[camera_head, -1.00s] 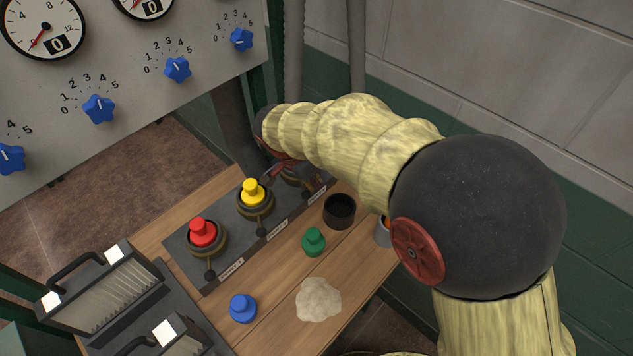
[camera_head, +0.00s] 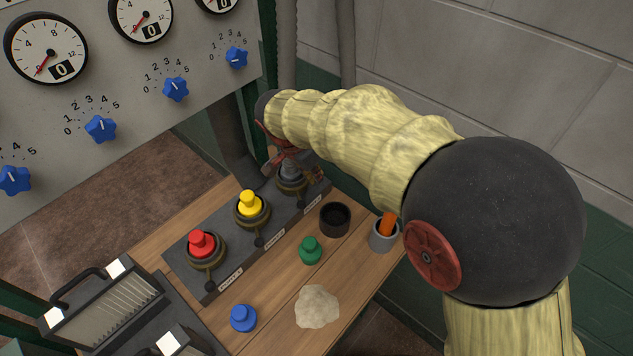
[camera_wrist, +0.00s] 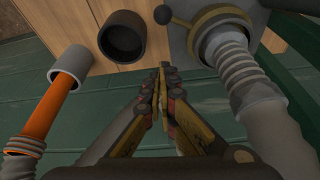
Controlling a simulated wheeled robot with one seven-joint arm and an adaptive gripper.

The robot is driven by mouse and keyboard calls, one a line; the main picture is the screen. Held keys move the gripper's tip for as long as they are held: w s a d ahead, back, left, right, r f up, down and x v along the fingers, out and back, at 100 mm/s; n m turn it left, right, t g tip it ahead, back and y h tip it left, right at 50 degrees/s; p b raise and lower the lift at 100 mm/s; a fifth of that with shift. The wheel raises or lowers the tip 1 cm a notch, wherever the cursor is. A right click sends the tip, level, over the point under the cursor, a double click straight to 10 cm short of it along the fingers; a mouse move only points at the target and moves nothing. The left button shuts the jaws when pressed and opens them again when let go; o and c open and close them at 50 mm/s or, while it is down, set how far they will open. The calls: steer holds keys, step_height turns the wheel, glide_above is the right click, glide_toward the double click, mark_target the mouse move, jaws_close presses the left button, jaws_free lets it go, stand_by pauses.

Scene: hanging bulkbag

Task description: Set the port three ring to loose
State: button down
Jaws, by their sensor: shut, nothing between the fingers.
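Port three (camera_head: 292,182) is the far-right port on the dark block. Its brass ring (camera_wrist: 222,22) shows in the wrist view around a grey ribbed hose end (camera_wrist: 238,75) that stands in the port. The ring's lever ends in a dark ball (camera_wrist: 163,14) pointing left in that view. I cannot tell from this which setting the ring has. My gripper (camera_wrist: 162,70) is shut and empty, with its tips left of the hose and short of the ball, apart from both. In the head view my gripper (camera_head: 283,158) partly hides the hose above port three.
Ports with a yellow plug (camera_head: 249,205) and a red plug (camera_head: 202,245) stand along the block. A black cup (camera_head: 335,219), a grey cup (camera_head: 382,238) with an orange-handled tool, a green plug (camera_head: 310,251), a blue plug (camera_head: 243,318) and a pale lump (camera_head: 317,307) are on the table.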

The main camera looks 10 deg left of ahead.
steer(key=shift+p+v, duration=0.5)
steer(key=shift+v, duration=1.75)
steer(key=shift+a, duration=0.1)
steer(key=s+d+f+n+g, duration=0.1)
steer(key=s+d+f+n, duration=0.1)
steer(key=s+d+n, duration=0.45)
steer(key=s+d+r+t, duration=0.1)
steer(key=s+d+r, duration=0.2)
steer(key=s+d, duration=0.2)
steer(key=s+d+r+t+y, duration=0.1)
steer(key=s+d+r, duration=0.3)
steer(key=d, duration=0.7)
steer(key=s+d+r+t+y, duration=0.1)
steer(key=s+d+r, duration=0.3)
steer(key=s+d, duration=0.2)
steer(key=shift+s+d+n, duration=0.2)
steer(key=shift+d+n, duration=0.25)
steer(key=shift+d, duration=0.95)
steer(key=c, duration=2.6)
jaws_free()
steer(key=shift+r, duration=0.2)
